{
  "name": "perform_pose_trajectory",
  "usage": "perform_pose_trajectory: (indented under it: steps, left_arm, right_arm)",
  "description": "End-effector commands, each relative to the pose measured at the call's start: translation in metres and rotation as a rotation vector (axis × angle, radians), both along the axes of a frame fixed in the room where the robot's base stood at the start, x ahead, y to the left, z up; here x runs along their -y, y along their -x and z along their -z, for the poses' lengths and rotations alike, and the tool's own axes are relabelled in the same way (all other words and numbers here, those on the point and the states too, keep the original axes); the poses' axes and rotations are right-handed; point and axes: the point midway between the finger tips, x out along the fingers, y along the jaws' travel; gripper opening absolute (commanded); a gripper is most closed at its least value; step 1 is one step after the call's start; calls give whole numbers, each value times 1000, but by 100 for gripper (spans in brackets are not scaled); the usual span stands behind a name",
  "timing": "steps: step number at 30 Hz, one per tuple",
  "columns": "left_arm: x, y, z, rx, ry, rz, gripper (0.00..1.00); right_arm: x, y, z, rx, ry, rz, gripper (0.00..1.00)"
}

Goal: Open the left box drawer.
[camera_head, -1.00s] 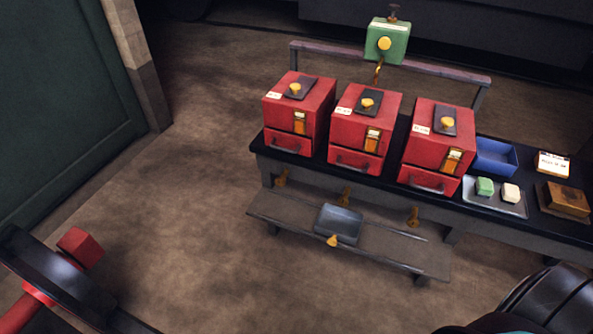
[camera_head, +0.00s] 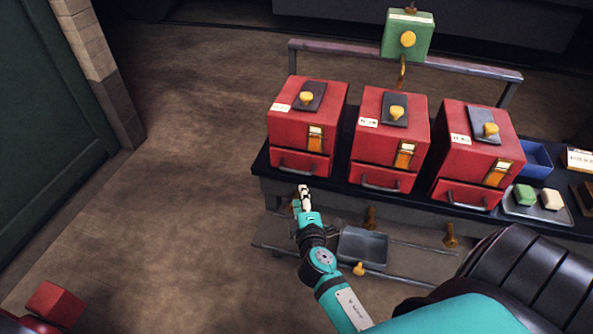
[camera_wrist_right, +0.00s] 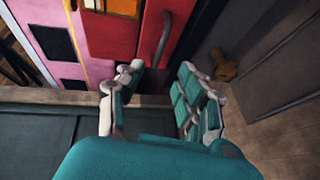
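The left box (camera_head: 306,118) is a red cabinet, leftmost of three on the dark bench. Its drawer (camera_head: 290,161) at the bottom looks closed and has a dark bar handle (camera_head: 298,172). My right gripper (camera_head: 303,194) is just below and in front of that handle. In the right wrist view, a dark handle (camera_wrist_right: 164,38) on a red front lies ahead, roughly between the finger lines. There my right gripper (camera_wrist_right: 162,88) is open, its fingers apart with nothing between them. One fingertip is near the handle's end; I cannot tell if it touches. My left gripper is not in view.
Two more red boxes (camera_head: 389,135) (camera_head: 478,150) stand to the right. A lower shelf (camera_head: 405,258) with a grey tray (camera_head: 363,248) lies below the bench, near my right arm. Knobs stick out under the bench.

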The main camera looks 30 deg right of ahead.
Motion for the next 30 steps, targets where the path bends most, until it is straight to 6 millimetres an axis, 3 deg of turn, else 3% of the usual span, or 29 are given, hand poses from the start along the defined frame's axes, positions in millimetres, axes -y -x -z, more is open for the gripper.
perform_pose_trajectory:
  steps: [5,15,21,30]
  left_arm:
    - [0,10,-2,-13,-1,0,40]
    - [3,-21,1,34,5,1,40]
    - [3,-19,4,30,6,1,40]
    - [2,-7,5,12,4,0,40]
  right_arm:
    - [18,-37,6,2,0,0,36]
    - [48,-96,21,1,-3,1,36]
    - [56,-112,25,0,-2,-1,36]
    - [57,-115,25,1,-3,0,36]
